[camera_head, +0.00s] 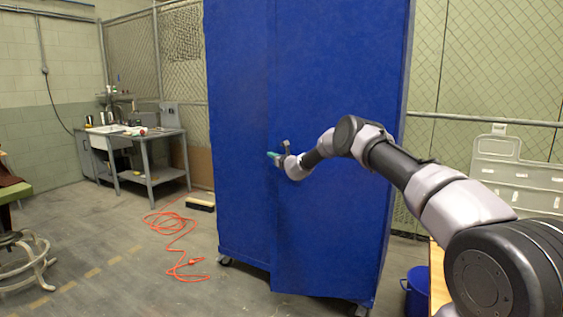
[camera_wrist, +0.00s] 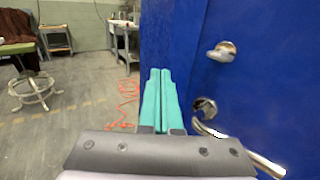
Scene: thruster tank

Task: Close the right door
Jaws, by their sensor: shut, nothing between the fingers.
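The tall blue cabinet (camera_head: 238,120) stands at the middle of the head view. Its right door (camera_head: 335,225) appears slightly ajar, its lower left edge standing out from the left side. In the wrist view the right door (camera_wrist: 275,85) shows a silver lever handle (camera_wrist: 240,150) and a silver knob (camera_wrist: 222,51). My gripper (camera_head: 270,155), with teal fingers, is at the door's left edge. In the wrist view the fingers (camera_wrist: 161,72) are together and empty, left of the handle. I cannot tell whether they touch the door.
The cabinet stands on casters. An orange cord (camera_head: 180,235) lies on the floor to its left, near a sink bench (camera_head: 150,150). A stool (camera_head: 20,250) is at far left. A blue bucket (camera_head: 417,290) sits right of the cabinet. Floor in front of the left side is mostly clear.

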